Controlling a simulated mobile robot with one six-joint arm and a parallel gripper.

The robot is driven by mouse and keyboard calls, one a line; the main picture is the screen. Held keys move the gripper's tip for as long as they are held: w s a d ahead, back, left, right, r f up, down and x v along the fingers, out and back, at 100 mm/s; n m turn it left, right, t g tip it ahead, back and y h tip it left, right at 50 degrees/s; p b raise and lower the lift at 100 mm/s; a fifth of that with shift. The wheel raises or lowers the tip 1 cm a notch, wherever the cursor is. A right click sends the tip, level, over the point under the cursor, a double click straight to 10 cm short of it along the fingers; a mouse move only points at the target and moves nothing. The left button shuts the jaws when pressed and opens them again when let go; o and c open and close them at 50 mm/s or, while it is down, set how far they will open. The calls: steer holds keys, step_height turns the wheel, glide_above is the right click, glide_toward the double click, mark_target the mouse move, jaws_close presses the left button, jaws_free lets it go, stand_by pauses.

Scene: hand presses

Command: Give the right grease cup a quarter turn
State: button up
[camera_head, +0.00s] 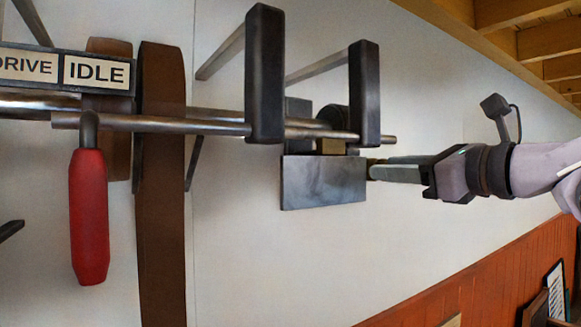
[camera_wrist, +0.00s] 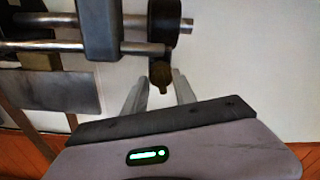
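A small dark brown, brass-like piece, which looks like the right grease cup (camera_wrist: 160,73), hangs under a dark round part in the wrist view. My gripper (camera_wrist: 160,84) is open, with one grey finger on each side of the cup's lower end. White wall shows between the fingers and the cup, so they do not appear to grip it. In the head view my gripper (camera_head: 372,169) reaches in from the right, its tips at the right edge of a grey metal plate (camera_head: 322,183). The cup is not clear there.
Horizontal steel shafts (camera_head: 180,125) and dark hanging arms (camera_head: 364,92) are close above my gripper. A brown belt (camera_head: 161,220), a red handle (camera_head: 89,215) and a DRIVE/IDLE sign (camera_head: 95,72) are to the left. The wall below is clear.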

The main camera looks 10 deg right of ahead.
jaws_close()
steer(key=m+p, duration=0.3)
steer(key=shift+r+m+p, duration=0.1)
steer(key=shift+m+p, duration=0.2)
steer(key=shift+p, duration=0.1)
steer(key=shift+o, duration=0.2)
jaws_free()
steer(key=shift+d, duration=0.1)
steer(key=b+v, duration=0.4)
steer(key=v, duration=1.3)
steer(key=shift+s, duration=0.2)
steer(key=shift+w, duration=0.1)
